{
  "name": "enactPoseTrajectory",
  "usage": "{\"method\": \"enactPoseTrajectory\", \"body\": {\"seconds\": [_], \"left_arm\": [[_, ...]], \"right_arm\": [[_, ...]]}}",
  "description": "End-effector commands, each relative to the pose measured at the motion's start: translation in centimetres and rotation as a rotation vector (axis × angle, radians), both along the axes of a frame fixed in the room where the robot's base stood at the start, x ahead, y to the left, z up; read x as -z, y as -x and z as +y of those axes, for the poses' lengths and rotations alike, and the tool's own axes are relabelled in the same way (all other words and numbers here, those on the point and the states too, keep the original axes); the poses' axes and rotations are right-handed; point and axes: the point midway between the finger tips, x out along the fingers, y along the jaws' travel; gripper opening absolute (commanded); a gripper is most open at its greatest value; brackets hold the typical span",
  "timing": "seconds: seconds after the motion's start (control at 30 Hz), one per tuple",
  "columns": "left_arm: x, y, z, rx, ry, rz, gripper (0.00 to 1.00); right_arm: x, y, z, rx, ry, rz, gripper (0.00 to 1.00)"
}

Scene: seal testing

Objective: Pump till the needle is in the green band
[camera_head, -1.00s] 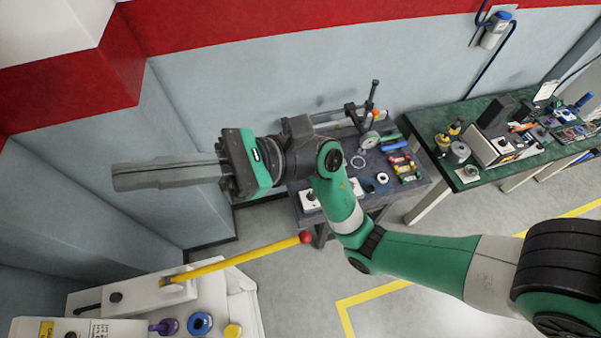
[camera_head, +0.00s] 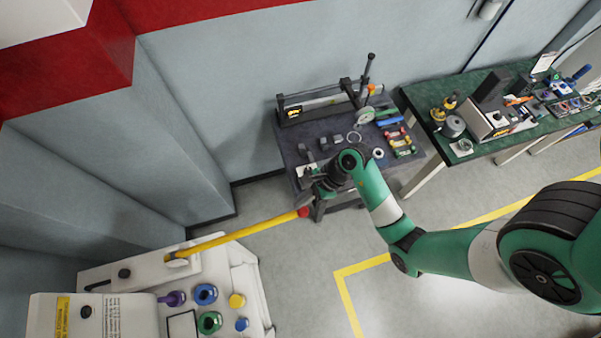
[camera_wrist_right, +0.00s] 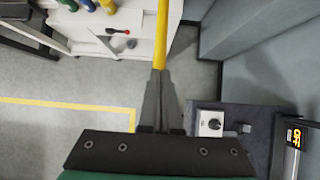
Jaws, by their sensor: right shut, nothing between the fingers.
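A long yellow pump lever (camera_head: 235,235) extends from the white machine (camera_head: 235,290) and ends in a red ball (camera_head: 303,212). My left gripper is not in view.
The dark bench (camera_head: 290,150) behind the lever holds a frame and small parts. A green-topped bench (camera_head: 425,101) with tools stands at right. Coloured round parts, including a blue one (camera_head: 205,293), sit on the white machine.

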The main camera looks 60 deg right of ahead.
Motion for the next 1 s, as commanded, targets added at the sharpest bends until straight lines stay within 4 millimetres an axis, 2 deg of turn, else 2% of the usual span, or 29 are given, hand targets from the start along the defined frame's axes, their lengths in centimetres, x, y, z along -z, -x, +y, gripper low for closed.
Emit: {"method": "enactPoseTrajectory", "body": {"seconds": [0.17, 0.4, 0.43, 0.5, 1.0], "left_arm": [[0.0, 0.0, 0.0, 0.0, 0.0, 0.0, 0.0], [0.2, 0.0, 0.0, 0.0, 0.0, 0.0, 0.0], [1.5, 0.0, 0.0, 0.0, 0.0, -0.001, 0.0], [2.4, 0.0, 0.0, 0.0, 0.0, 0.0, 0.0], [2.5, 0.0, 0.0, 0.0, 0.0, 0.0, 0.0]], "right_arm": [[0.5, -0.1, 0.2, -0.001, -0.001, 0.004, 0.0], [3.9, -1.8, 1.9, -0.003, 0.0, 0.004, 0.0], [5.0, -2.0, 2.0, -0.004, 0.001, 0.001, 0.0], [5.5, -2.4, 2.3, -0.002, 0.001, -0.001, 0.0], [5.3, -2.7, 2.5, 0.001, 0.0, -0.001, 0.0]]}}
